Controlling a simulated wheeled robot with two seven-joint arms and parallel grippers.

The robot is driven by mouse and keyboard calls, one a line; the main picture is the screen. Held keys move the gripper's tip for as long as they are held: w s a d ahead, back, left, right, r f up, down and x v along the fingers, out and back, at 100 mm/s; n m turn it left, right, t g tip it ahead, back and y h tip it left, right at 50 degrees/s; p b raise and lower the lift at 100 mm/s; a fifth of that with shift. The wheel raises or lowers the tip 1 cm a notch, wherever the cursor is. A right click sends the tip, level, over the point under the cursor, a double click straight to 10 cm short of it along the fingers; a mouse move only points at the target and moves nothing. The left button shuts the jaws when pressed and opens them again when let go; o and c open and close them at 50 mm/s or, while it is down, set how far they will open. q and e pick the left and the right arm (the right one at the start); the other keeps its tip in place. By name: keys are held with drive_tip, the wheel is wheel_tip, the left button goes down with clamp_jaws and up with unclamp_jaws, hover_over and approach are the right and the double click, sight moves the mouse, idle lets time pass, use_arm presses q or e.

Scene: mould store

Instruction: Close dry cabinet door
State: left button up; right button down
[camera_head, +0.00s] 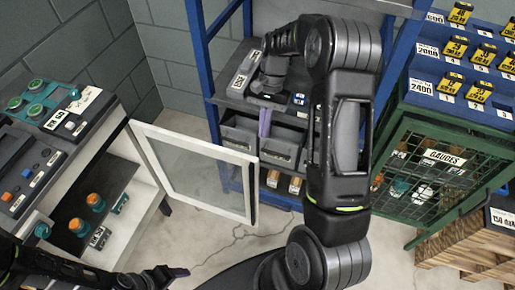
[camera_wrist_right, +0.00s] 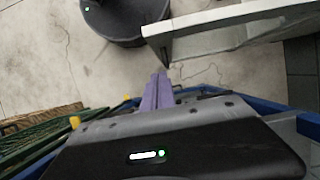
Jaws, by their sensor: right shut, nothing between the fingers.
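The dry cabinet (camera_head: 122,220) stands at the left, with a white frame and dark shelves inside. Its white-framed glass door (camera_head: 153,133) is swung wide open, out to the right. The door's pale edge also shows at the top right of the wrist view (camera_wrist_right: 230,22). My right gripper (camera_head: 265,122) points down just beyond the door's free end, its purple fingers shut and empty. In the wrist view the fingertips (camera_wrist_right: 160,76) lie close to the door's near corner; I cannot tell whether they touch. My left gripper (camera_head: 172,272) is low at the left, dark and partly cut off.
A blue rack (camera_head: 213,85) with grey bins (camera_head: 240,132) stands behind the right gripper. A green mesh cage labelled GAUGES (camera_head: 440,178) stands at the right, with yellow-tagged items above. Jars (camera_head: 77,226) stand inside the cabinet. Bare floor (camera_head: 225,243) lies below the door.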

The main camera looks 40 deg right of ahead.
drive_tip(key=s+a+f+p, duration=0.1)
drive_tip(key=s+a+f, duration=0.2)
drive_tip(key=a, duration=0.1)
drive_tip(key=shift+a+f+p, duration=0.3)
drive_tip(key=shift+f, duration=0.1)
drive_tip(key=shift+s+a, duration=0.1)
drive_tip(key=shift+s, duration=0.05)
